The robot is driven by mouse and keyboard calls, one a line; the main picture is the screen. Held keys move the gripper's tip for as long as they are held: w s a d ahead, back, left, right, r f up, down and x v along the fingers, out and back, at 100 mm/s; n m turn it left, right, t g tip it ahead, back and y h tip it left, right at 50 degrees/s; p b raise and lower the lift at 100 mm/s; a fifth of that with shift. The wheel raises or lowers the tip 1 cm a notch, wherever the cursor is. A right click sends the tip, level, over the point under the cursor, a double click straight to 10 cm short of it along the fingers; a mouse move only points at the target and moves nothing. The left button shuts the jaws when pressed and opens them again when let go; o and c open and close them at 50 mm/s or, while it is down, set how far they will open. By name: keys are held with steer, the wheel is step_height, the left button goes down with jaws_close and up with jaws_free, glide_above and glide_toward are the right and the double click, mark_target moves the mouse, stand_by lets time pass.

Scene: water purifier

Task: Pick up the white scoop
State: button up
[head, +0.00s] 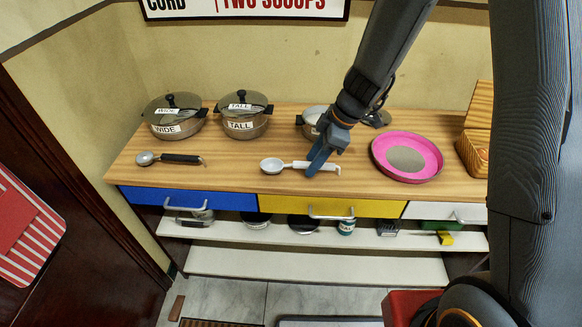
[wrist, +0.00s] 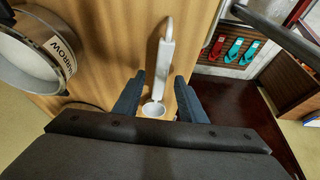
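The white scoop (head: 271,166) lies on the wooden counter (head: 227,178), its round bowl to the left and its pale handle to the right. In the wrist view the scoop (wrist: 164,62) runs upright down the middle, with a round white part low between the fingers. My gripper (head: 316,165) is over the handle in the head view and hides part of it. The wrist view shows my gripper (wrist: 160,100) open, a finger on each side of the scoop with gaps between. I cannot tell the exact height of the fingertips above the counter.
A pot (wrist: 28,52) stands beside my gripper, and lidded pots (head: 174,115) stand at the back left. A black-handled scoop (head: 180,159) lies at the left. A pink plate (head: 424,146) is at the right. Drawers (head: 332,207) line the front below the counter edge.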

steer(key=shift+f+b, duration=0.15)
steer(key=shift+b, duration=0.25)
stand_by(0.5)
jaws_close()
